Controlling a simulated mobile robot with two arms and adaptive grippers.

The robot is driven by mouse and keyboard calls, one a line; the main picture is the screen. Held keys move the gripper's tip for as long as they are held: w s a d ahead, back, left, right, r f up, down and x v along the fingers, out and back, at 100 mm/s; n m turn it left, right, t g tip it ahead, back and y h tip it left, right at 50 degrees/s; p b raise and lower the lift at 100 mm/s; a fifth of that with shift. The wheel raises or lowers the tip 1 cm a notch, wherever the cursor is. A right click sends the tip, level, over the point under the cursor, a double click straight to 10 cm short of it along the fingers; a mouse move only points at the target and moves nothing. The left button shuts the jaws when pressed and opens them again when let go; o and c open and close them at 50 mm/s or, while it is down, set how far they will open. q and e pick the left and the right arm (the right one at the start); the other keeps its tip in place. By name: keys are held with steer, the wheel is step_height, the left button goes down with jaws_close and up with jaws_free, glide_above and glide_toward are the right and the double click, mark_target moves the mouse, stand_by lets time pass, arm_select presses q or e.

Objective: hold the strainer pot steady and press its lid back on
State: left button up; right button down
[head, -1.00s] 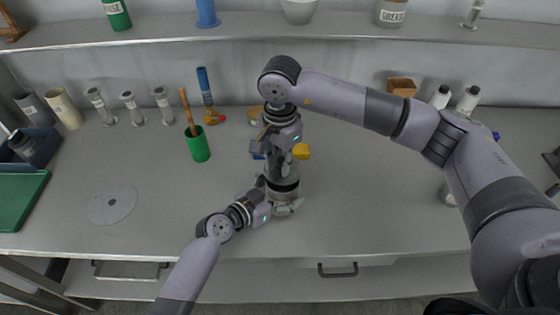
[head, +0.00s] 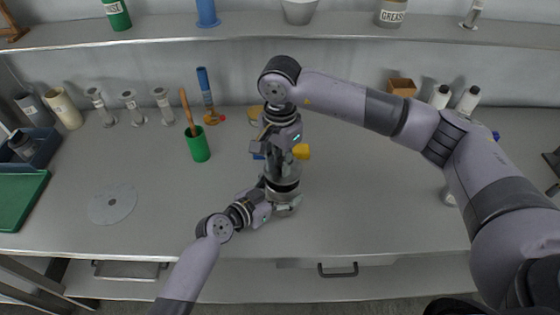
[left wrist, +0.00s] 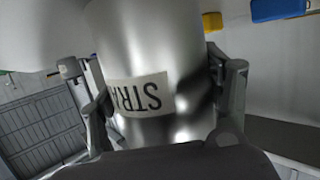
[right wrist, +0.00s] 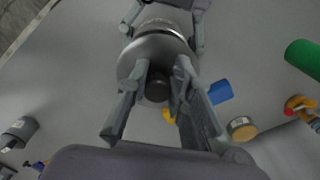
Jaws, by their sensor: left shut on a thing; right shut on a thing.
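The strainer pot (head: 285,196) stands upright on the bench in the head view, a metal cylinder. Its white label, partly reading "STRA", shows in the left wrist view (left wrist: 142,94). My left gripper (head: 284,208) is shut on the pot's body from the left, low down, with a finger on each side (left wrist: 160,100). The grey round lid (right wrist: 140,52) with a dark knob (right wrist: 157,88) is above the pot in the right wrist view. My right gripper (right wrist: 163,75) points down from above, shut on the lid's knob. Whether the lid is fully seated is hidden.
A yellow block (head: 302,152) and a blue block (right wrist: 220,92) lie close behind the pot. A green cup (head: 198,146) with a wooden handle in it stands to the left. A flat grey disc (head: 112,204) lies farther left. The bench right of the pot is mostly clear.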

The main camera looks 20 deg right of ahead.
mark_target(279, 171)
stand_by(0.4)
steer(key=shift+r, duration=1.65)
steer(key=shift+f, duration=3.1)
steer(key=shift+a+f, duration=0.1)
steer(key=shift+f, duration=0.05)
steer(key=c, duration=1.3)
jaws_free()
steer(key=shift+c, duration=0.2)
steer(key=o, duration=0.5)
